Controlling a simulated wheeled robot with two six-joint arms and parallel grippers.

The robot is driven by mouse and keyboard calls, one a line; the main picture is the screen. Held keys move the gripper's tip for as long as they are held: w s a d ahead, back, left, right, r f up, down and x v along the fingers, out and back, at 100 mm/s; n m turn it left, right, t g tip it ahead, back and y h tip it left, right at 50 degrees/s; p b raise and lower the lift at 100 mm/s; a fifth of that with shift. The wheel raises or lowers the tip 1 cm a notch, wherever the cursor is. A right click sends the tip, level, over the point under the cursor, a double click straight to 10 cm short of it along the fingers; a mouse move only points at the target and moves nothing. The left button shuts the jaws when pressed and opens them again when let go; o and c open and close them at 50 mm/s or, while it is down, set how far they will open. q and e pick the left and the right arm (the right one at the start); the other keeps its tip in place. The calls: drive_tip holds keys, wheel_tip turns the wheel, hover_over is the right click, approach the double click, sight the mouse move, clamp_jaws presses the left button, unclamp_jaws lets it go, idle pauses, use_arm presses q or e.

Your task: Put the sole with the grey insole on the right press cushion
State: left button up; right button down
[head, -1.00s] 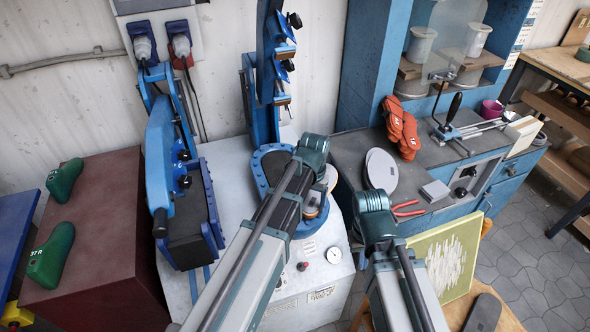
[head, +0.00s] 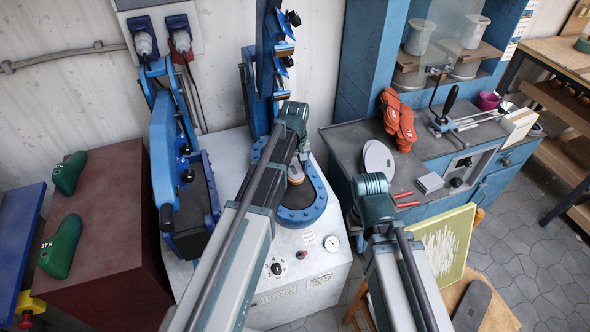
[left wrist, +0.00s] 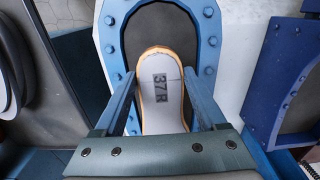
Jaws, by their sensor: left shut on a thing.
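The sole with the grey insole (left wrist: 162,95) has a tan edge and is marked 37R. My left gripper (left wrist: 162,112) is shut on it, with one finger along each side. In the head view, my left gripper (head: 299,160) and part of the sole (head: 295,173) are over the right press cushion. That cushion (left wrist: 160,28) is dark inside a blue bolted frame (head: 318,190). The sole's tip points along the cushion; I cannot tell whether it touches it. My right gripper (head: 376,225) is over the bench's near edge, its fingers hidden behind its arm.
The left press station (head: 190,225) stands beside the right one. A tall blue press post (head: 262,90) rises behind the cushion. Green lasts (head: 62,247) lie on a maroon box.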

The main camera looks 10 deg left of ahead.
sight(295, 190)
use_arm(q)
drive_tip(key=shift+f+b, duration=2.9)
drive_tip(key=shift+f, duration=0.1)
drive_tip(key=shift+f+b, duration=0.3)
drive_tip(key=o, duration=1.2)
drive_tip(key=shift+r, duration=0.2)
wheel_tip(295, 190, up, 14)
drive_tip(key=p, duration=1.4)
drive_tip(key=shift+f, duration=0.25)
drive_tip(key=shift+s+d, duration=0.1)
drive_tip(key=s+d+m, duration=0.3)
drive_tip(key=s, duration=0.4)
drive_tip(key=s+d+m, duration=0.4)
drive_tip(key=s, duration=0.3)
drive_tip(key=s+d+f+m+y+b, duration=0.1)
drive_tip(key=s+d+m, duration=0.2)
drive_tip(key=s, duration=0.4)
drive_tip(key=shift+d+m, duration=0.4)
drive_tip(key=shift+d, duration=0.2)
